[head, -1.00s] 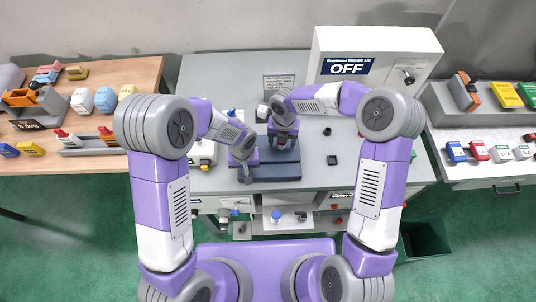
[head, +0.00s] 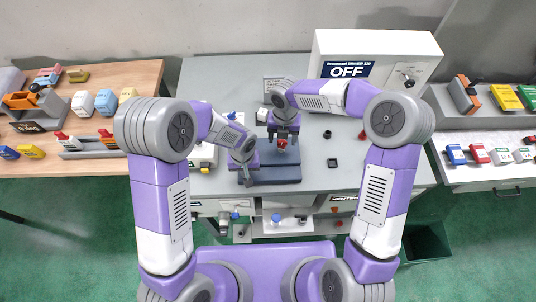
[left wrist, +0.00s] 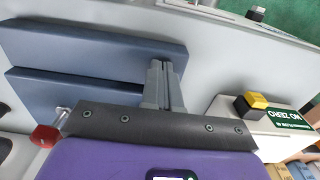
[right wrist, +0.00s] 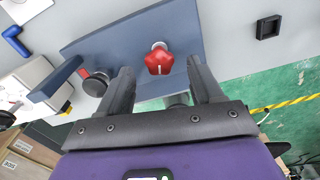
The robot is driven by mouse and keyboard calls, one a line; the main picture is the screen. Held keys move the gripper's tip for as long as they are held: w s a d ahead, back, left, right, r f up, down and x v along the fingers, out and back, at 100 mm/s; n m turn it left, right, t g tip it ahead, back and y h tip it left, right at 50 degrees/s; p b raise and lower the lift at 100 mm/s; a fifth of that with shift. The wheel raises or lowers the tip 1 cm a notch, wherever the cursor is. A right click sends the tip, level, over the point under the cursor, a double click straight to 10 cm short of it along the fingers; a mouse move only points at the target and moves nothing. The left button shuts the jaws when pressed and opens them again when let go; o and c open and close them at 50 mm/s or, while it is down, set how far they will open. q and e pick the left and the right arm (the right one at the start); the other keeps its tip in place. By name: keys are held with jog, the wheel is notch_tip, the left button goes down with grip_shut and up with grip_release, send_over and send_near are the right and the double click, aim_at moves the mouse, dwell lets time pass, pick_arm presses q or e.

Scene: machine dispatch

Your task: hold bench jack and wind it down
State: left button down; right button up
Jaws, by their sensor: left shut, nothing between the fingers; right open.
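The bench jack (head: 275,175) is a blue-grey block of stacked plates on the grey bench. Its two plates (left wrist: 90,50) show with a gap between them in the left wrist view. A red star-shaped knob (right wrist: 158,60) is on the jack; it also shows in the head view (head: 282,144). My left gripper (head: 243,180) is shut and empty at the jack's left end; its fingers (left wrist: 162,70) are close to the plate ends, contact unclear. My right gripper (right wrist: 160,72) is open above the knob, which shows between and beyond its fingers, apart from them.
A white driver box (head: 375,58) marked OFF stands at the back right. A black square ring (head: 332,162) lies right of the jack. A box with a yellow button (left wrist: 256,100) is near my left gripper. Side tables (head: 85,165) hold other parts.

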pick_arm(q)
jog(key=shift+s+a+f, duration=0.1)
jog(key=shift+s+f, duration=0.1)
jog(key=shift+w+r+p, duration=0.15)
jog(key=shift+r+p, duration=0.4)
jog(key=shift+r, duration=0.25)
pick_arm(e)
jog(key=shift+w+r, duration=0.1)
jog(key=shift+r, duration=0.35)
pick_arm(q)
jog(key=shift+w+r+p, duration=0.1)
jog(key=shift+r+p, duration=1.65)
jog(key=shift+r, duration=1.15)
pick_arm(e)
jog(key=shift+r, duration=1.75)
pick_arm(q)
jog(key=shift+f, duration=0.15)
pick_arm(e)
jog(key=shift+f, duration=0.15)
